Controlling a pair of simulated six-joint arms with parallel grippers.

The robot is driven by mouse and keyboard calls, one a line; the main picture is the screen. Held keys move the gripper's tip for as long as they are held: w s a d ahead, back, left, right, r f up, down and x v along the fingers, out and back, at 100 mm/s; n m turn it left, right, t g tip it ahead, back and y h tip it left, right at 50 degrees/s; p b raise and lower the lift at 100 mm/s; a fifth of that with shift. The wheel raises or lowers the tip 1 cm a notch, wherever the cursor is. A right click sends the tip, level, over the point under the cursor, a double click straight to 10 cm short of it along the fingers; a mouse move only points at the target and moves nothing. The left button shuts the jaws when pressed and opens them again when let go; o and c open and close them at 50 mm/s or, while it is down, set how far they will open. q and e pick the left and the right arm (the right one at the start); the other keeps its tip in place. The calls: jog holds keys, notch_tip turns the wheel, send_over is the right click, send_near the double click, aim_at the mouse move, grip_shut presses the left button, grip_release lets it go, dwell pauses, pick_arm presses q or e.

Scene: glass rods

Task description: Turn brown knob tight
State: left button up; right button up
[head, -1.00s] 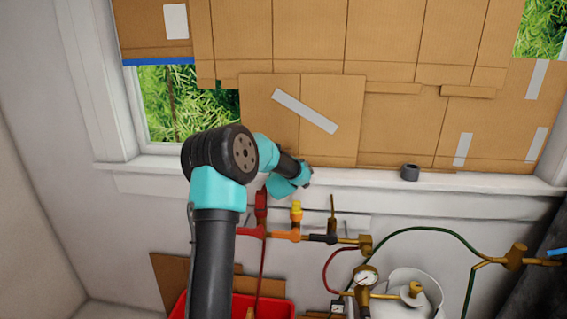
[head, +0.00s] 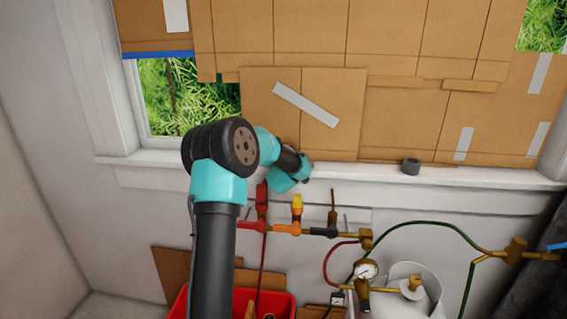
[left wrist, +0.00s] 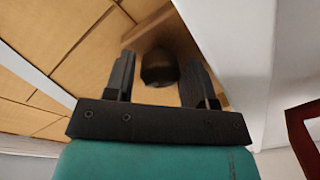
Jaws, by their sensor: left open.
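A thin brown upright valve handle (head: 333,207) stands on the pipe row below the window sill. A brass round knob (head: 412,284) sits on the white tank fitting. I cannot tell which of these is the brown knob. My right gripper is not in view.
A red valve (head: 262,200) and a yellow-orange valve (head: 297,208) stand left of the brown handle. A pressure gauge (head: 366,269) and green hose (head: 430,223) are to the right. A dark ring (head: 411,166) lies on the sill. A red bin (head: 272,300) is below.

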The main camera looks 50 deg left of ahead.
pick_arm(q)
jog(key=v, duration=1.7)
jog(key=shift+s+r, duration=0.1)
jog(key=shift+s, duration=0.05)
jog(key=w+d+f+m+g+h, duration=0.1)
jog(key=d+f+m+h, duration=0.25)
jog(key=d+f, duration=0.4)
jog(key=d+f+m+g+h, duration=0.1)
jog(key=d+f+m+h, duration=0.3)
jog(key=f, duration=0.7)
jog(key=w+d+f+m+g+h, duration=0.15)
jog(key=d+f+h, duration=0.25)
jog(key=d+f, duration=0.45)
jog(key=s+d+f+m+g+h, duration=0.5)
jog(key=s+d+f+m+g, duration=0.2)
jog(key=s+d+f, duration=0.9)
jog(key=shift+s+d+f+g, duration=0.35)
jog(key=shift+s+f+g, duration=0.2)
jog(key=shift+s+g, duration=0.25)
